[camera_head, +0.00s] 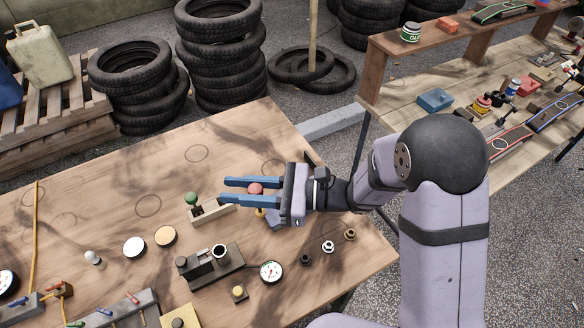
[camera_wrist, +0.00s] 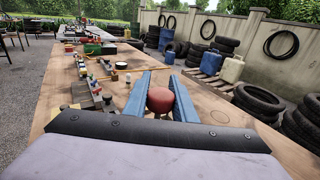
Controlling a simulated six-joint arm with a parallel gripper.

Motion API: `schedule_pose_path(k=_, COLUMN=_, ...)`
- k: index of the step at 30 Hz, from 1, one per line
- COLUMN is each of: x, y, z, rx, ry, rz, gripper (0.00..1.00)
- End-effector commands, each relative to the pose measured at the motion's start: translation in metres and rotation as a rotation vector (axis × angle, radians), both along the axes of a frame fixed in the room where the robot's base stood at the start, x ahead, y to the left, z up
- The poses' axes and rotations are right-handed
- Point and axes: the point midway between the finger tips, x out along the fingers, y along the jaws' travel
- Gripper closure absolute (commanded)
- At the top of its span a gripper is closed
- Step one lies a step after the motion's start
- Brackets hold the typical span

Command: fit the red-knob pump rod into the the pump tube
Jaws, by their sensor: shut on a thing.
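The red-knob pump rod (camera_head: 255,188) has its round red knob between the two blue fingers of my gripper (camera_head: 222,190). My gripper is shut on it. In the wrist view the red knob (camera_wrist: 160,100) sits between the fingers (camera_wrist: 160,74), near the palm. The rod below the knob is mostly hidden; a yellowish bit shows under the lower finger. What looks like the pump tube (camera_head: 219,251) is a short upright cylinder with a pale rim on a dark block. It stands on the table, below and left of my gripper in the head view.
A green-knob piece (camera_head: 190,199) stands in a pale holder (camera_head: 212,213) just under the fingertips. The table's far part (camera_head: 240,140) is clear.

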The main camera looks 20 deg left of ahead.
Motion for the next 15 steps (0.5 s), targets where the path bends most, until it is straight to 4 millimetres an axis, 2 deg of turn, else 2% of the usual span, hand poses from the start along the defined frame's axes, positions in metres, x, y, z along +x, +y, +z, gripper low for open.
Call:
schedule_pose_path(k=1, x=-0.018, y=0.015, z=0.01, rx=0.005, ry=0.001, rz=0.051, gripper=0.98)
schedule_pose_path(k=6, x=-0.062, y=0.046, z=0.019, rx=0.023, ry=0.004, rz=0.164, gripper=0.98)
schedule_pose_path(k=9, x=-0.081, y=0.057, z=0.022, rx=0.03, ry=0.005, rz=0.211, gripper=0.98)
schedule_pose_path(k=15, x=-0.1, y=0.068, z=0.024, rx=0.038, ry=0.006, rz=0.257, gripper=0.98)
